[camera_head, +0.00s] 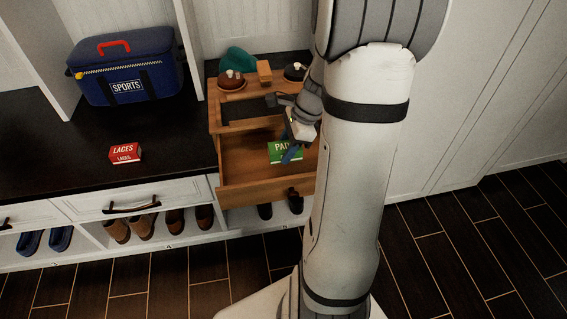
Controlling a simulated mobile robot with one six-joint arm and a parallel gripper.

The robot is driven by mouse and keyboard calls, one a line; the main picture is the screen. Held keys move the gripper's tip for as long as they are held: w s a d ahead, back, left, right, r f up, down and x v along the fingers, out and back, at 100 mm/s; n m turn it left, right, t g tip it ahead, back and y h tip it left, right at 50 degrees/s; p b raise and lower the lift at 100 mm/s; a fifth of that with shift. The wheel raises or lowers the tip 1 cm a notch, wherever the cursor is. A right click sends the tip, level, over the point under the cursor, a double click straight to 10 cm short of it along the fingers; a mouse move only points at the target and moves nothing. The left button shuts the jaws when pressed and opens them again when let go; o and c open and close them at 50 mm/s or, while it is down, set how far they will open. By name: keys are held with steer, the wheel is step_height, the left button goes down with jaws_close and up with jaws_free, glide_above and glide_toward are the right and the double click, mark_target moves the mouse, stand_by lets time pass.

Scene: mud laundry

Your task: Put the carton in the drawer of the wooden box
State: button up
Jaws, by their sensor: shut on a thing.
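The wooden box (214,118) stands on the dark bench top, left of my arm. Its drawer (245,195) is pulled out toward the front. A green carton marked with white letters, "PAD" readable (280,148), is at my gripper (292,152), inside the drawer's outline in the head view. My gripper points down and is shut on the green carton, covering its right part. I cannot tell whether the carton touches the drawer floor. My arm hides the right side of the box and drawer.
A red LACES box (125,153) and a blue SPORTS bag (125,68) stand on the bench to the left. Brown brush-like things (232,80), a wooden block (264,71) and a teal item (239,60) are at the box's top. Shoes (130,229) fill cubbies below.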

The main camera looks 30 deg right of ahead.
mark_target(286, 170)
steer(key=shift+f+b, duration=1.1)
steer(key=shift+f, duration=1.45)
steer(key=shift+f, duration=0.2)
steer(key=o, duration=1)
steer(key=shift+c, duration=0.2)
steer(key=p+v, duration=0.5)
steer(key=v, duration=0.7)
steer(key=s+a+r+n+h, duration=0.2)
steer(key=s+a+n, duration=0.3)
steer(key=a+n, duration=0.3)
steer(key=s+a+r+n+h, duration=0.2)
steer(key=s+a+n, duration=0.3)
steer(key=n, duration=0.8)
steer(key=a, duration=0.3)
steer(key=shift+s+a, duration=0.25)
steer(key=shift+s, duration=0.05)
